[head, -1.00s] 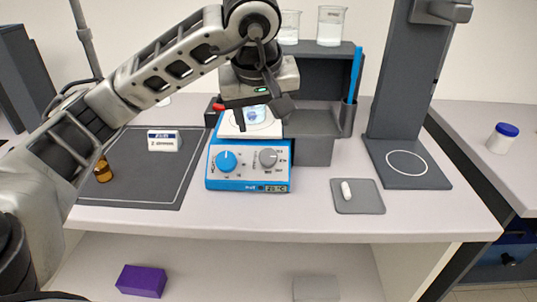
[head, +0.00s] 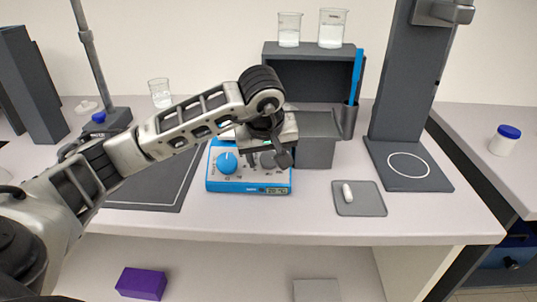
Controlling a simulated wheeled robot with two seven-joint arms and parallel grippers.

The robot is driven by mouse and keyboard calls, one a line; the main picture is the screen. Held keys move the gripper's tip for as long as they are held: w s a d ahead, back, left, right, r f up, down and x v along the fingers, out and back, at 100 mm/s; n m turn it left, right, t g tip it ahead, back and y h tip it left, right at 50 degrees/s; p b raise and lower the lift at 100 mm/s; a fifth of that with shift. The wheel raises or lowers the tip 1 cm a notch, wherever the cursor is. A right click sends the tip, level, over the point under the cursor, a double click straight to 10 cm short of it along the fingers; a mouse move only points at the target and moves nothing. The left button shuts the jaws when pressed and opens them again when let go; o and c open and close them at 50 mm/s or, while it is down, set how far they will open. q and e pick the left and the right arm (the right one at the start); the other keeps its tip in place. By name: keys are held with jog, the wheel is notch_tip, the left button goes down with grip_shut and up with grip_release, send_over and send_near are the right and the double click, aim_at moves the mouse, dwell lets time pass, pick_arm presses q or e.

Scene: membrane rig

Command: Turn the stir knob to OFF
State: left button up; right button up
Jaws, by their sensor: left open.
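The blue and white hotplate stirrer (head: 224,186) stands on the bench, its front panel facing me. It has a blue knob (head: 227,162) at left and a grey knob (head: 268,161) at right, with a small lit display (head: 276,191) below. The lettering is too small to tell which knob is stir. The blue knob's white mark points about upward. My left gripper (head: 267,158) is open and points down over the panel, its fingers on either side of the grey knob in the picture. I cannot tell whether they touch it. My arm hides the hotplate's top. My right gripper is not in view.
A dark rack (head: 318,152) stands behind the hotplate, with two beakers on top and a blue stick (head: 356,72) at its right. A grey pad (head: 371,204) with a white capsule (head: 347,193) lies to the right. A dark mat (head: 145,197) lies left, partly under my arm.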

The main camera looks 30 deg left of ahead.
pick_arm(q)
jog(key=c, duration=1)
